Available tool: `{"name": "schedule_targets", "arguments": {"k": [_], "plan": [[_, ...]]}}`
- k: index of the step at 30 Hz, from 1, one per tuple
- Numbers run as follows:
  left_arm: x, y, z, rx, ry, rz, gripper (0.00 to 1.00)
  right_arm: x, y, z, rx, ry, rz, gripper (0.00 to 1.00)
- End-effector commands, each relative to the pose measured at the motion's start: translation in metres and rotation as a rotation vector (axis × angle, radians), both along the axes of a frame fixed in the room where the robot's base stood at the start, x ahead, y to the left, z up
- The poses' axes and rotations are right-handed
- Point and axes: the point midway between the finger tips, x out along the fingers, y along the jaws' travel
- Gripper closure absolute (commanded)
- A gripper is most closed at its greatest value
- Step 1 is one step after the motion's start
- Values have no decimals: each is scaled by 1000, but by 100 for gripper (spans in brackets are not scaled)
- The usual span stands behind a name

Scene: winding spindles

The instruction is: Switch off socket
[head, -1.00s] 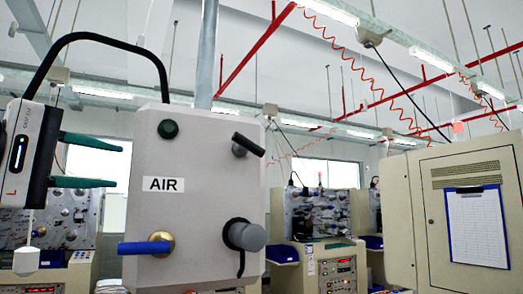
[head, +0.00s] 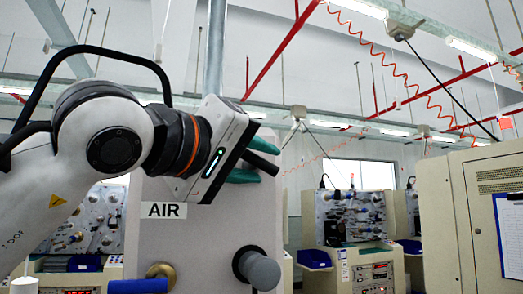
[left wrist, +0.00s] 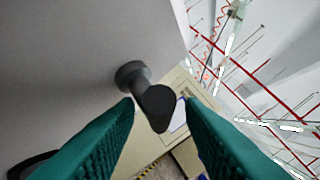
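A grey panel box (head: 205,235) marked "AIR" stands in front of me. A black handle (head: 262,145) sticks out from its upper right part. A grey round socket (head: 262,270) with a dark collar sits below it. My left gripper (head: 266,169) is at the black handle with green fingers open. In the left wrist view the handle (left wrist: 156,108) shows between the two spread fingertips (left wrist: 160,103), with gaps on both sides. The handle's base is on the panel face. My right gripper is not in view.
A blue lever (head: 138,286) with a brass fitting (head: 160,271) is low on the panel. A beige cabinet (head: 450,225) with a clipboard (head: 510,235) stands at the right. Winding machines (head: 355,225) stand behind.

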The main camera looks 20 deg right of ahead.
Motion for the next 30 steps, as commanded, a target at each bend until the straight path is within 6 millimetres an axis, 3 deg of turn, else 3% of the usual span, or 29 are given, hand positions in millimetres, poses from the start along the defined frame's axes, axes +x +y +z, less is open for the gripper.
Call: {"name": "schedule_targets", "arguments": {"k": [6,14,21,26,30], "plan": [[9,-12,0,1,0,1,64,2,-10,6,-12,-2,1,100],[10,-13,0,0,-1,1,64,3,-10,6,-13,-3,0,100],[10,-13,0,-1,0,1,100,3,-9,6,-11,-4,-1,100],[10,-13,-2,-7,0,2,100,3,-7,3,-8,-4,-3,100],[10,-13,-8,-70,-3,4,100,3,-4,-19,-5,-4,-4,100]]}}
